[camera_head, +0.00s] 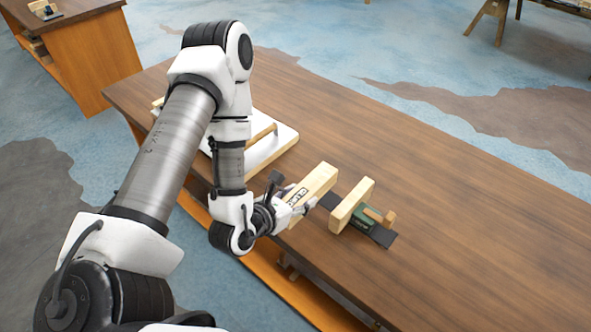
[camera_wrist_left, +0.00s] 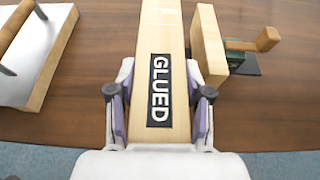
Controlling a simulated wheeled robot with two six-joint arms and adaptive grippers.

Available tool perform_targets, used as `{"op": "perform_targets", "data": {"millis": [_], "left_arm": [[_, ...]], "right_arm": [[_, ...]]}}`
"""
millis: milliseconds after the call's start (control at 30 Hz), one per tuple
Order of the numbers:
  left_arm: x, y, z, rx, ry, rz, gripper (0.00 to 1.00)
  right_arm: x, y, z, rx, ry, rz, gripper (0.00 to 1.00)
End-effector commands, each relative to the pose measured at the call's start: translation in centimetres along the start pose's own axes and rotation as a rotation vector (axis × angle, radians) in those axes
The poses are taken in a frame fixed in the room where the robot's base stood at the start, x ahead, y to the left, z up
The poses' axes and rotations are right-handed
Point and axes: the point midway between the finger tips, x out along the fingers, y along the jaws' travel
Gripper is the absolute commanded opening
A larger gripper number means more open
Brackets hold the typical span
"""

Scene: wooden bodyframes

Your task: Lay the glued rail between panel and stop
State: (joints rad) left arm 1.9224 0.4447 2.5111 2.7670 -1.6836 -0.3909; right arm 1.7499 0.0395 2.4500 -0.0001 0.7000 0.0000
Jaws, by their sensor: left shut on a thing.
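The glued rail (camera_head: 316,180) is a pale wooden bar with a dark "GLUED" label. My left gripper (camera_head: 298,198) is shut on it, with a finger along each side in the left wrist view (camera_wrist_left: 161,112). To its right stands an upright pale wooden board (camera_head: 351,204), also in the left wrist view (camera_wrist_left: 208,42). A green block with a wooden handle (camera_head: 376,216) sits against its far side. A white panel with pale wooden edges (camera_head: 283,142) lies to the left, partly hidden by my arm. I cannot tell whether the rail touches the table. My right gripper is out of view.
A dark strip (camera_head: 385,237) lies under the green block and runs toward the rail. The brown table top (camera_head: 440,200) is clear to the right and behind. Its front edge passes close below my gripper. Another bench (camera_head: 85,50) stands far left.

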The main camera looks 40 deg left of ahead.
Motion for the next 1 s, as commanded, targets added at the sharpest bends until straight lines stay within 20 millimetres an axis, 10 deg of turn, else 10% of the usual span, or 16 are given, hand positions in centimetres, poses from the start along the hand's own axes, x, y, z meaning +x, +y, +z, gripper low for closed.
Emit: {"op": "perform_targets", "data": {"millis": [267,567,1000], "left_arm": [[0.0,0.0,-3.1,0.005,-0.002,-0.008,0.01],[3.4,3.4,-2.8,-0.001,-0.01,-0.012,0.01],[9.6,10.9,0.1,0.009,-0.001,-0.013,0.01]], "right_arm": [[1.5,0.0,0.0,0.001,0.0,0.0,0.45],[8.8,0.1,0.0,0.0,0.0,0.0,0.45],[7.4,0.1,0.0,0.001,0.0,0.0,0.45]]}}
